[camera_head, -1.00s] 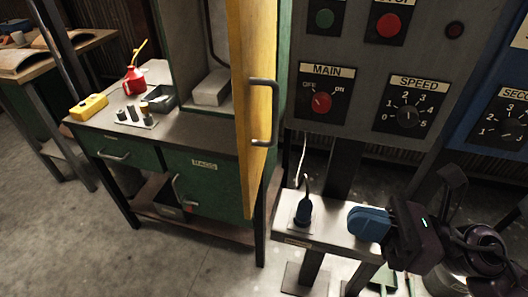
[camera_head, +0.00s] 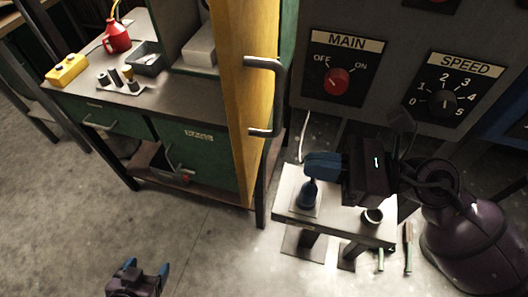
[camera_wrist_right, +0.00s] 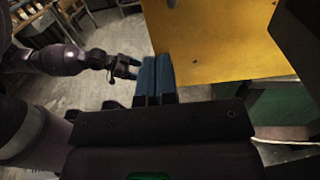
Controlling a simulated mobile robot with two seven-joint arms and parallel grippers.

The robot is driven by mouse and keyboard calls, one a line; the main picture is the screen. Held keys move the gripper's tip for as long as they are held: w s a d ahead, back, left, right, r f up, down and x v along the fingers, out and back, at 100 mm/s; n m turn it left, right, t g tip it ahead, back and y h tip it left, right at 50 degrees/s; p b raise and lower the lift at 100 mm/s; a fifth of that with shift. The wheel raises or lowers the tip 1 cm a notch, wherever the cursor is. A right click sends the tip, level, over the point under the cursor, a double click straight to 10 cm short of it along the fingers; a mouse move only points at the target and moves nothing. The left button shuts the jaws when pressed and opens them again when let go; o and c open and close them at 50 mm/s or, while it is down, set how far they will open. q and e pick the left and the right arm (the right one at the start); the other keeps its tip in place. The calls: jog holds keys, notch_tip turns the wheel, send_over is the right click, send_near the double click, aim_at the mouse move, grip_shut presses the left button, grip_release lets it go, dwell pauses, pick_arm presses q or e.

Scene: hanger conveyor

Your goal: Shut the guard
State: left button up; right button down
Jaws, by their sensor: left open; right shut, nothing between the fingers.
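The guard looks like a yellow door panel (camera_head: 240,60), seen nearly edge-on in the head view. It juts out from the green cabinet, standing open, with a grey bar handle (camera_head: 279,95) on its right side. Its broad yellow face (camera_wrist_right: 215,40) fills the upper right of the right wrist view. My right gripper (camera_head: 309,164) is shut and empty, below and right of the handle, apart from it. Its blue fingers (camera_wrist_right: 155,75) appear beside the panel's left edge in the wrist view. My left gripper (camera_head: 146,265) is open and empty, low at the left, away from the guard.
The control panel (camera_head: 400,95) with MAIN and SPEED knobs is behind. The workbench (camera_head: 105,95) holds a red oil can (camera_head: 116,38) and yellow box (camera_head: 67,69). Floor between my grippers is clear.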

aim_at(248, 155)
jog(key=a, duration=0.2)
jog(key=w+a, duration=0.1)
jog(key=a, duration=0.5)
jog(key=shift+w+a+p, duration=0.15)
jog(key=shift+w+p, duration=0.05)
jog(key=shift+p, duration=0.15)
